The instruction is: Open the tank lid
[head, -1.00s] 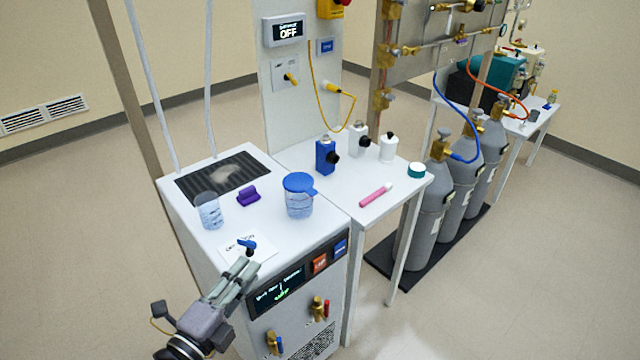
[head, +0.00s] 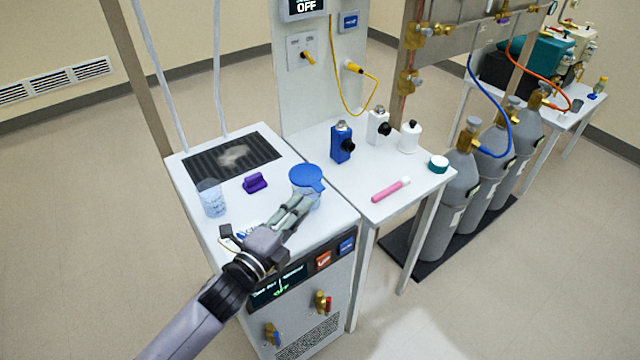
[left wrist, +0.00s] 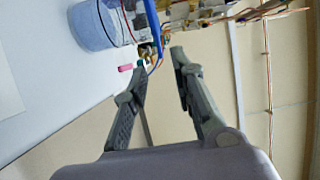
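My left gripper (head: 298,205) reaches over the front of a white cabinet, open and empty. In the left wrist view its fingers (left wrist: 154,70) stand apart with nothing between them. A clear jug with a blue lid (head: 307,178) stands just beyond the fingertips; in the wrist view its body (left wrist: 85,25) is at the upper left, outside the fingers. I cannot tell whether they touch. A labelled plate (head: 247,231) on the cabinet top is partly hidden by my gripper. I cannot tell for sure which part is the tank lid. My right gripper is not in view.
A purple block (head: 255,183), a clear beaker (head: 212,200) and a dark ribbed panel (head: 205,176) are on the cabinet top. A side table holds a blue bottle (head: 341,143), white bottles and a pink stick (head: 391,190). Grey gas cylinders (head: 450,205) stand to the right.

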